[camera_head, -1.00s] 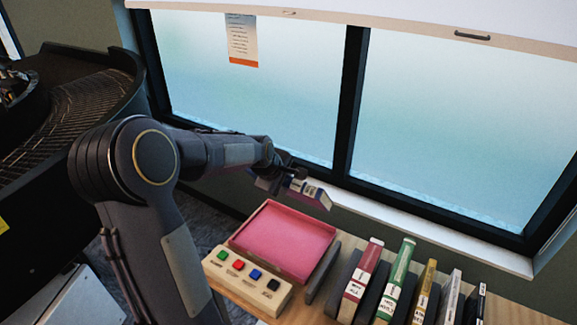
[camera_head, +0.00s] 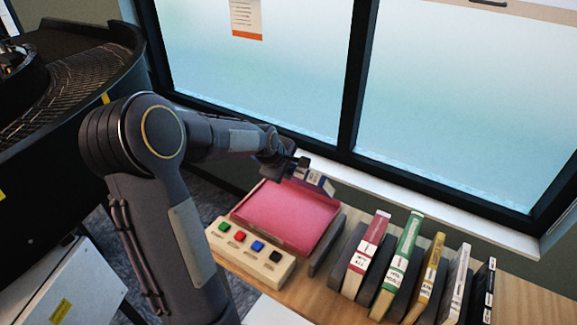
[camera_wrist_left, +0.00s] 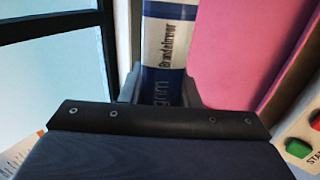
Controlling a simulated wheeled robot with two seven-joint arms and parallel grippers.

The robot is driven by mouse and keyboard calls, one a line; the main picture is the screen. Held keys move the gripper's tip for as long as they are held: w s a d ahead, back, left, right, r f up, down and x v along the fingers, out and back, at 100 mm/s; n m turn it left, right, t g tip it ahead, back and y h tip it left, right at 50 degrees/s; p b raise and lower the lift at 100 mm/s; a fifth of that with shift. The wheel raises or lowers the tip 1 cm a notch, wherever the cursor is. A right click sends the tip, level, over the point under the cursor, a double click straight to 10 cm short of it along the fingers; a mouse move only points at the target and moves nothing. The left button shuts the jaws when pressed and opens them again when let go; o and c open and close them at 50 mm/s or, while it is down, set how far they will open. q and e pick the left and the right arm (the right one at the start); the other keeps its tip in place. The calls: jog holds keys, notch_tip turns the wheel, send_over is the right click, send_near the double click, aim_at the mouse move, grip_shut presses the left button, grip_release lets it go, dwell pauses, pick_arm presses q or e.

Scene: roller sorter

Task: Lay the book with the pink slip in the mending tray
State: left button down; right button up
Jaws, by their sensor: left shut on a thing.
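My left gripper (camera_head: 304,172) is shut on a blue book with a white label (camera_head: 318,182), held at the back edge of the pink tray. In the left wrist view the book's blue and white spine (camera_wrist_left: 168,50) stands between the fingers (camera_wrist_left: 160,92), with printed lettering on the label. The pink mending tray (camera_head: 285,215) lies on the wooden table; its floor looks empty. It also shows in the left wrist view (camera_wrist_left: 225,60), to the right of the book. No pink slip can be made out on the held book. My right gripper is out of view.
A button box (camera_head: 250,252) with green, red, blue and black buttons stands in front of the tray. Upright books, red (camera_head: 366,255), green (camera_head: 398,265), yellow (camera_head: 426,280), white and black, stand between dark dividers to the right. A window is behind.

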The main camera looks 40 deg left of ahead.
pick_arm(q)
jog(key=shift+f+b, duration=2.1)
jog(key=shift+f, duration=0.5)
jog(key=c, duration=1)
grip_release()
jog(key=shift+f, duration=0.1)
jog(key=p+v, duration=0.4)
jog(key=v, duration=0.5)
jog(key=shift+d, duration=0.1)
